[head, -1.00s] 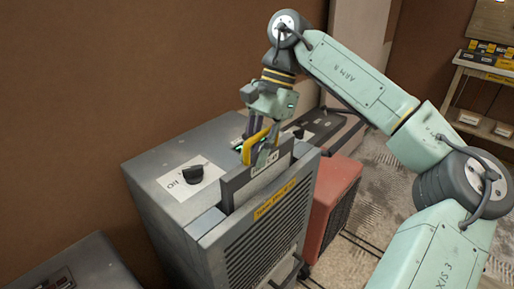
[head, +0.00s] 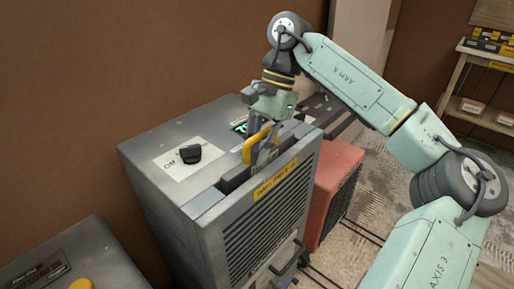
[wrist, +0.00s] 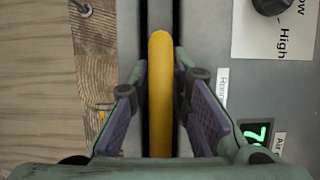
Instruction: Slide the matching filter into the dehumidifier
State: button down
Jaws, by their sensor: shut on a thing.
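The grey dehumidifier (head: 262,220) stands in the middle of the head view, with a louvred front and a yellow label (head: 275,181) too small to read surely. The filter (head: 236,178) is a dark grey panel with a yellow handle (head: 250,146). It sits low in the slot along the dehumidifier's top front edge, and most of it is hidden inside. My gripper (head: 262,148) is shut on the handle from above. In the wrist view the handle (wrist: 160,95) runs between the two fingers over the dark slot.
A dial (head: 190,153) and a green display (head: 239,126) are on the dehumidifier's top. A red unit (head: 334,180) stands close on its right. Another grey machine (head: 75,250) is at the lower left. A wooden shelf (head: 458,85) with boxes stands far right.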

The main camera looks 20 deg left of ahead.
jog(key=shift+f, duration=0.25)
dwell(0.4)
jog(key=c, duration=1.4)
grip_release()
jog(key=v, duration=1.2)
